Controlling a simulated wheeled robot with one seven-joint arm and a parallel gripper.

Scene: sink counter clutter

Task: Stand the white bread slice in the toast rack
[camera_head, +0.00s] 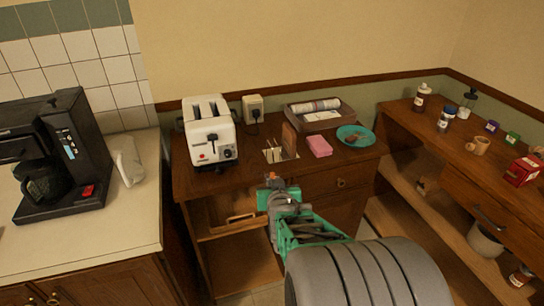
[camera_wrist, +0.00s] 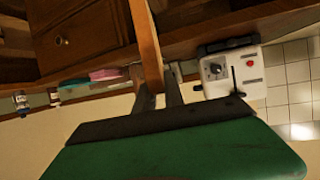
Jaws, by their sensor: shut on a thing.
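My gripper (camera_head: 272,184) is in front of the wooden cabinet, below and in front of its top edge. In the wrist view my gripper (camera_wrist: 160,88) is shut on the bread slice (camera_wrist: 146,40), seen edge-on as a long brown crust strip. Its pale faces are hidden, and in the head view my gripper largely hides it. The toast rack (camera_head: 273,156), small with pale upright dividers, stands on the cabinet top near the front edge, beyond my gripper. The slice is apart from the rack. In the wrist view the rack is not clear.
The white toaster (camera_head: 210,140) stands left of the rack. An upright brown slab (camera_head: 289,140) stands at the rack; I cannot tell if inside it. A pink block (camera_head: 319,146), teal plate (camera_head: 356,136) and tray (camera_head: 322,122) are right and behind. The cabinet's front edge lies close to my gripper.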

